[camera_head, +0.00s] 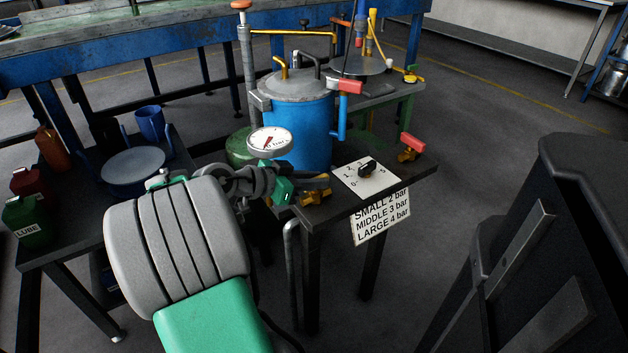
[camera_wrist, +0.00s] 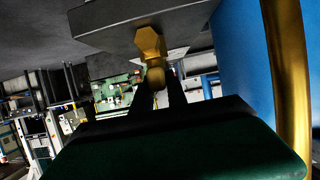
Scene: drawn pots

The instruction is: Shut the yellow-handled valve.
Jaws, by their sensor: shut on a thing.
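A brass-yellow valve (camera_head: 315,198) sits at the front left edge of the dark bench, below the blue pot. My gripper (camera_head: 312,183) reaches it from the left and is shut at its handle, which the fingers mostly hide in the head view. In the wrist view, the valve's brass body (camera_wrist: 150,42) is just ahead of my gripper (camera_wrist: 158,92), with a rounded yellow part between the two dark fingers. How far the handle is turned cannot be told.
The blue pot (camera_head: 304,125) stands behind, with a dial gauge (camera_head: 270,141) close above my wrist. A red-handled valve (camera_head: 411,144) is at the bench's right. A black knob (camera_head: 367,169) sits on a white plate. A side table (camera_head: 75,215) with bottles is left.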

